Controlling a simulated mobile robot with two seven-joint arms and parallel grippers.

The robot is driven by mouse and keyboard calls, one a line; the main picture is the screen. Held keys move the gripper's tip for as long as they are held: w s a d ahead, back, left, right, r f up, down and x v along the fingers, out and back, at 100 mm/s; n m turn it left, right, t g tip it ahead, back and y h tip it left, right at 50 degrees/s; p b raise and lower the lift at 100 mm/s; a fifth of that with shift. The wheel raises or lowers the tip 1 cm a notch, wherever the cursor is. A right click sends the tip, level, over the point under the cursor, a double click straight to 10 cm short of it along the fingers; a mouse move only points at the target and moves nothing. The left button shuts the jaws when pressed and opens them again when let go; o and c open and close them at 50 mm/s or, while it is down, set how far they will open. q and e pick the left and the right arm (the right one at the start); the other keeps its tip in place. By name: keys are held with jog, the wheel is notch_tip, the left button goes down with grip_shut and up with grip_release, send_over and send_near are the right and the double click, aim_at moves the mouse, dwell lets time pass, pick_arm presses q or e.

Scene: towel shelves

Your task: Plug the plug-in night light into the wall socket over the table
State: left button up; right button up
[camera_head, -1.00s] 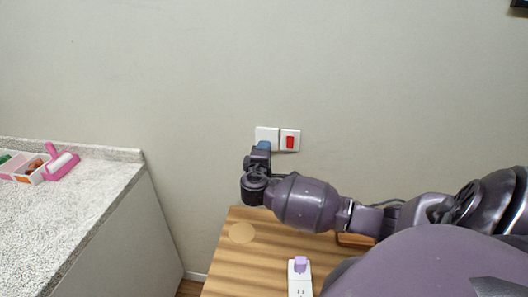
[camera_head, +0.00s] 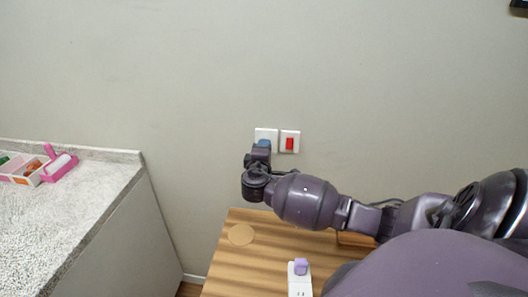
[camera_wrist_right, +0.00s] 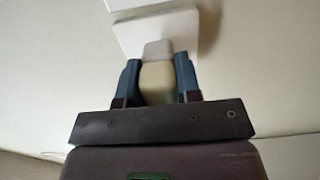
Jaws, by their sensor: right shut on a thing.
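The night light (camera_wrist_right: 157,82) is a small cream block with a paler grey-white end, seen in the right wrist view between the two blue fingers of my right gripper (camera_wrist_right: 158,80). The gripper is shut on it. The white wall socket plate (camera_wrist_right: 200,32) is straight beyond the night light. The pale end overlaps the plate in the picture; I cannot tell whether it touches or is inserted. In the head view, my right gripper (camera_head: 263,145) is in front of the lower part of the socket plate (camera_head: 266,133) and hides the night light. My left gripper is not in view.
A red switch on a white plate (camera_head: 290,142) is just right of the socket. A speckled counter (camera_head: 70,215) is at left.

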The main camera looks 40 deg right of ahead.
jog(key=shift+w+d+r, duration=0.1)
jog(key=shift+w+d, duration=0.1)
jog(key=shift+d, duration=0.05)
jog(key=o, duration=1)
jog(key=shift+d, duration=0.1)
jog(key=shift+s+a+f, duration=0.2)
jog(key=shift+s+a, duration=0.05)
jog(key=shift+a, duration=0.2)
jog(key=v, duration=1)
jog(key=shift+r+b, duration=0.15)
jog(key=shift+b, duration=0.25)
